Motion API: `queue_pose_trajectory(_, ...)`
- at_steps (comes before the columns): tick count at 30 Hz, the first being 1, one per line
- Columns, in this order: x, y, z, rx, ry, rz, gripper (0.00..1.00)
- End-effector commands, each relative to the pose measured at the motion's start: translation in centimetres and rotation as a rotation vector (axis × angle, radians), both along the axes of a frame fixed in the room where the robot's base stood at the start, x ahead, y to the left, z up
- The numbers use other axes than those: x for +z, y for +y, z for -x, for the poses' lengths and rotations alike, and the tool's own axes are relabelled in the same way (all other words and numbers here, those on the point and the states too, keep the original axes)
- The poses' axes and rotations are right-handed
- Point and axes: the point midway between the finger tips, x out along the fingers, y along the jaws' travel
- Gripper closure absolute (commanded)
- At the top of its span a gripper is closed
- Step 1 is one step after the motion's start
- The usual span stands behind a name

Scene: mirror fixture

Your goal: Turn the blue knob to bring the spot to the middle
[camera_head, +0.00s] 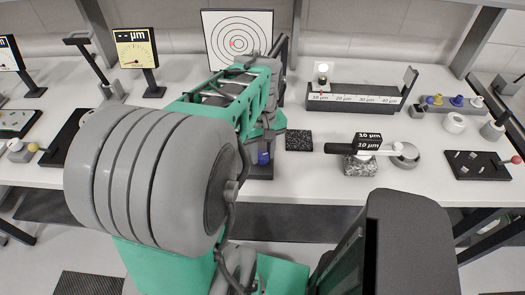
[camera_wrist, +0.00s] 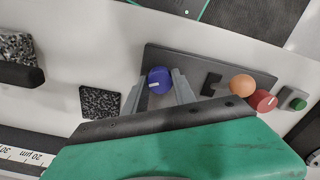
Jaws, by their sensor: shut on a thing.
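The blue knob (camera_wrist: 159,80) sits on a dark grey fixture plate (camera_wrist: 225,62) in the wrist view. My gripper (camera_wrist: 160,86) has one finger on each side of the knob and is shut on it. In the head view the blue knob (camera_head: 263,158) shows just below my gripper (camera_head: 264,150), with my arm covering much of the fixture. The target screen (camera_head: 240,22) with black rings stands at the back. The red spot (camera_head: 232,43) lies a little left of and below the rings' middle.
A dark speckled square (camera_head: 299,140) lies close to the right of my gripper. A granite block with a gauge (camera_head: 360,165) stands further right.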

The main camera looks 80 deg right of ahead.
Motion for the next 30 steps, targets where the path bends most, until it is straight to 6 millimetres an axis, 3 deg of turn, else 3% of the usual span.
queue_pose_trajectory(20, 0.08, -0.07, -0.03, 0.076, -0.001, 0.002, 1.00)
queue_pose_trajectory(21, 0.08, -0.07, -0.03, 0.076, -0.001, 0.002, 0.67)
queue_pose_trajectory(30, 0.03, -0.03, -0.01, 0.075, 0.000, 0.001, 0.46)
